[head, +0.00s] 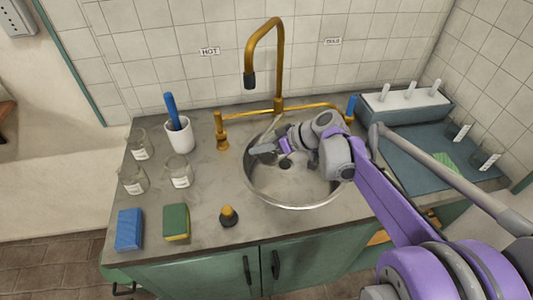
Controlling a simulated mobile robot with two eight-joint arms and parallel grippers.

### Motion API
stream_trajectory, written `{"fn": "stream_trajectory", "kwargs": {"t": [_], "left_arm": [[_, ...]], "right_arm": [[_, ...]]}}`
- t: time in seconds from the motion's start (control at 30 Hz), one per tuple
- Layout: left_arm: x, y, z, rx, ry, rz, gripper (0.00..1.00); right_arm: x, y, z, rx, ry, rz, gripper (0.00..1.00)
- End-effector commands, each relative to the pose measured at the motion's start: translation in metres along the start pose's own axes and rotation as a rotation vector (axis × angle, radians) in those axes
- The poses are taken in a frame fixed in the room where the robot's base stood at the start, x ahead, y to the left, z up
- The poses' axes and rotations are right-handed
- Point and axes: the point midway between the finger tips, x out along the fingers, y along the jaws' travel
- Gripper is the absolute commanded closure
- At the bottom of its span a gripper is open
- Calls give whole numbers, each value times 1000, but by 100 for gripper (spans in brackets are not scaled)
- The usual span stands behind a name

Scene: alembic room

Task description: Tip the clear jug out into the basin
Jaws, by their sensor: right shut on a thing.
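The basin (318,204) is a round steel sink set in the grey counter. My right gripper (268,149) reaches in from the right, low over the basin's left and back part. It is shut on what looks like the clear jug; only faint see-through edges show beside the fingers. The jug's tilt and any contents cannot be made out. My left gripper is not in view.
A brass tap (279,60) arches behind the basin. Clear beakers (180,172), a white cup (179,135) with a blue-handled tool, a blue sponge (130,229), a green-yellow sponge (177,221) and a stopper (229,215) stand left. A rack (405,100) and mat (400,158) lie right.

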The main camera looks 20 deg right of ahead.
Motion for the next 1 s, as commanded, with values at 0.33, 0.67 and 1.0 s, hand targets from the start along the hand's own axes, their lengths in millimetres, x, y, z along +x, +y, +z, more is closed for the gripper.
{"fn": "stream_trajectory", "kwargs": {"t": [0.33,0.67,1.0], "left_arm": [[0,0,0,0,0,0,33],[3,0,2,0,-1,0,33],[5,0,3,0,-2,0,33]], "right_arm": [[0,-1,-6,5,34,-13,100],[3,-5,-29,36,195,-87,100],[3,-9,-45,55,305,-136,100]]}}
